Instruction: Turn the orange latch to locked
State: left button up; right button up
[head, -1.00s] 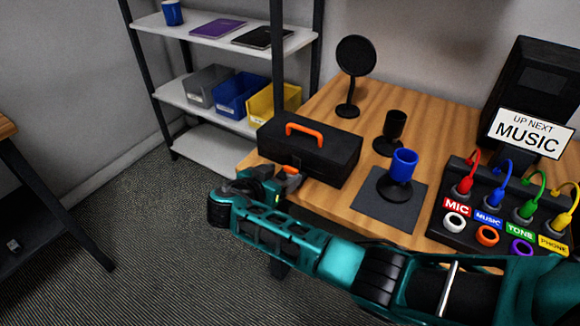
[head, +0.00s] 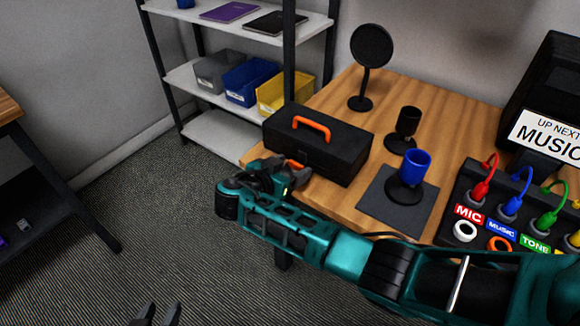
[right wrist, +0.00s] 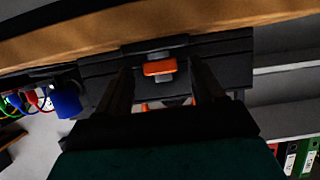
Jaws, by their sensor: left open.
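The black toolbox (head: 345,154) with an orange carry handle (head: 311,124) stands at the table's left edge. Its orange latch (right wrist: 159,67) sits on the front face and shows crosswise in the right wrist view. In the head view only a bit of orange (head: 293,163) shows there beside my fingers. My right gripper (head: 297,176) is at the toolbox front; in the right wrist view its fingers (right wrist: 161,78) are apart, one on each side of the latch, with gaps. My left gripper (head: 158,314) shows only its dark fingertips at the bottom edge, open and empty.
A shelf (head: 215,72) with bins stands behind. Floor at left is clear.

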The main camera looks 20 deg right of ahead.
jog(key=c, duration=1)
jog(key=shift+c, duration=0.2)
